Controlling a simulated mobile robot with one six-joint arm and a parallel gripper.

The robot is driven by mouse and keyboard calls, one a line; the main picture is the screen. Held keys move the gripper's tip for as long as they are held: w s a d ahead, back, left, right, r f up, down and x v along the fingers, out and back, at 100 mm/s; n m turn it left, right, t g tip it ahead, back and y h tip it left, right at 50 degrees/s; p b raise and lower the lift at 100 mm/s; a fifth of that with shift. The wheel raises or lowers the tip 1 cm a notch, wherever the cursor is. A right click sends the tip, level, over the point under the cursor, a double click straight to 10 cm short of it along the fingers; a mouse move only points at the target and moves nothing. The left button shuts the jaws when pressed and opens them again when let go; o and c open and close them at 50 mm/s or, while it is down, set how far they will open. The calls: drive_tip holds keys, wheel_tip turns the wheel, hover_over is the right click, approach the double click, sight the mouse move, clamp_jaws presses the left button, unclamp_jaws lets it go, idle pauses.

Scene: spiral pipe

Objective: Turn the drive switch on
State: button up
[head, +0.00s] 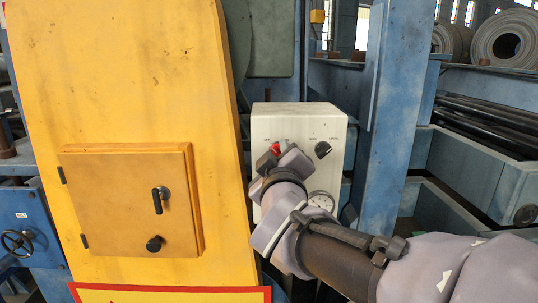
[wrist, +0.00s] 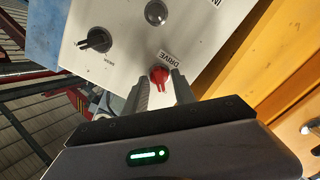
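The drive switch is a red knob (head: 276,148) on the upper left of the front of a white control box (head: 298,122). In the wrist view the red knob (wrist: 160,77) sits beside a label reading DRIVE (wrist: 168,57). My gripper (wrist: 161,82) is open, its two fingers apart with the knob at the gap between their tips. I cannot tell whether either finger touches it. In the head view my gripper (head: 273,159) is at the box front just below the knob and hides part of the panel. The knob's exact setting is unclear.
A yellow machine housing (head: 130,90) with a small door stands close on the left. A blue post (head: 391,110) stands close on the right.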

clamp_jaws()
drive_tip(key=shift+m, duration=0.3)
drive_tip(key=m+b, duration=0.2)
drive_tip(key=m, duration=0.1)
drive_tip(key=shift+d+m, duration=0.1)
drive_tip(key=shift+m, duration=0.2)
drive_tip(key=m+b, duration=0.2)
drive_tip(key=m, duration=0.2)
drive_tip(key=m+b, duration=0.2)
drive_tip(key=m, duration=0.3)
drive_tip(key=shift+d, duration=0.1)
drive_tip(key=shift+m+b, duration=0.7)
drive_tip(key=shift+m, duration=1.6)
